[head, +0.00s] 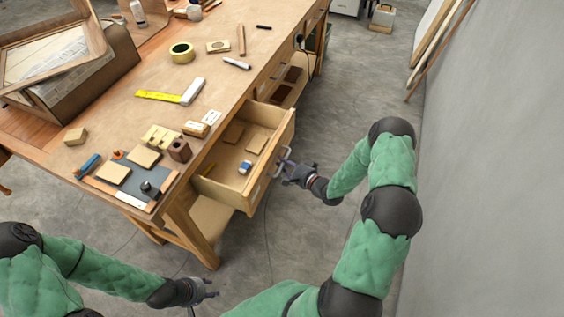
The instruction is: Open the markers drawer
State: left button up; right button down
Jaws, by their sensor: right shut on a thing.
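A wooden drawer (240,193) stands pulled out from the side of the workbench. Inside it lie a small blue and white item (245,167) and a few flat wooden pieces (256,144). Any label naming the drawer is too small to read. My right gripper (284,163) is at the drawer's front, shut on the drawer handle (280,159). My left gripper (207,291) is low at the bottom of the head view, away from the bench and the drawer; its fingers are too small to tell open from shut.
A bench leg (194,232) stands below the drawer. Bare floor (345,95) lies between bench and grey wall (480,180).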

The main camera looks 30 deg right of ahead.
jog(key=c, duration=1.2)
grip_release()
jog(key=shift+o, duration=0.2)
jog(key=v, duration=1.2)
jog(key=shift+w+a+f, duration=0.1)
